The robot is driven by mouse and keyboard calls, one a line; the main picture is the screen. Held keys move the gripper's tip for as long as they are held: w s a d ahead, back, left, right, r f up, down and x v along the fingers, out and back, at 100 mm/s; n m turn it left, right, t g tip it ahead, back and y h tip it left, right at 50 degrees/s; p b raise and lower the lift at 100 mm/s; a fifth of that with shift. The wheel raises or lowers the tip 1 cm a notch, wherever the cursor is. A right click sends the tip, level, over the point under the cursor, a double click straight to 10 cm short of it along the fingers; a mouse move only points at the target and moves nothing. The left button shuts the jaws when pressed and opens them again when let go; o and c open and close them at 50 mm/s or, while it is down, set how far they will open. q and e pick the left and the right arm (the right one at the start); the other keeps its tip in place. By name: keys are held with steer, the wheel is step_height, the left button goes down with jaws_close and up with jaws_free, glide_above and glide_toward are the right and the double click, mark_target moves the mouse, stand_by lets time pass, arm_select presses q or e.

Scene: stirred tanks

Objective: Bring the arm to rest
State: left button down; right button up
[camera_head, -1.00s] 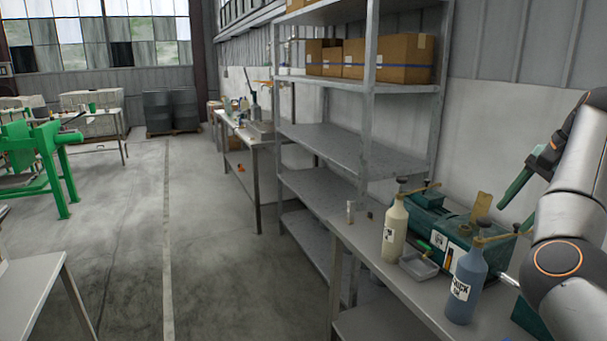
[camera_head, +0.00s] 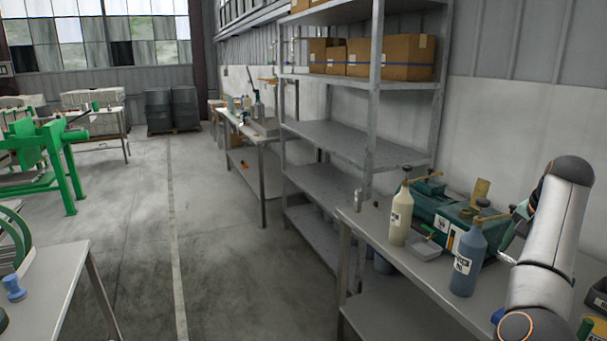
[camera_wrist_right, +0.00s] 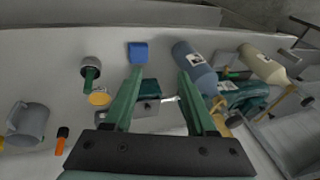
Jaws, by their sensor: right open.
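My right arm comes in at the right of the head view, over the right-hand bench (camera_head: 385,240). Its green-fingered gripper (camera_head: 522,215) is partly hidden behind my wrist, beside the blue bottle as seen from the head. In the right wrist view the two green fingers (camera_wrist_right: 160,74) are spread apart with nothing held between them. Below them lie a blue block (camera_wrist_right: 138,52) and a dark green box (camera_wrist_right: 148,88) on a pale surface; they look apart from the fingers. My left gripper is not in view.
A cream bottle (camera_head: 400,217), a blue bottle (camera_head: 467,262), a grey tray (camera_head: 427,249) and a green machine (camera_head: 432,195) crowd the bench. A grey mug (camera_wrist_right: 28,125) shows in the wrist view.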

steer(key=s+d+f+n+t+h, duration=0.1)
steer(key=d+f+n+h, duration=0.1)
steer(key=f, duration=0.6)
steer(key=s+d+f+n+h, duration=0.1)
steer(key=f+n+h, duration=0.1)
steer(key=f, duration=0.6)
steer(key=s+a+f+n+t, duration=0.1)
steer(key=s+a+f+n, duration=0.2)
steer(key=f, duration=0.3)
steer(key=s+a+f+n+t, duration=0.1)
steer(key=s+a+f+n, duration=0.15)
steer(key=f, duration=0.25)
steer(key=s+a+f+n+t+y, duration=0.1)
steer(key=s+a+f+n+y, duration=0.2)
steer(key=s+a, duration=0.9)
steer(key=s+a+f+n+t+y, duration=0.1)
steer(key=s+a+f+n+y, duration=0.2)
steer(key=s+a+f, duration=0.4)
steer(key=s+a+y, duration=0.1)
steer(key=s+a, duration=0.4)
steer(key=a, duration=0.2)
steer(key=shift+a+f, duration=0.2)
steer(key=shift+a, duration=0.1)
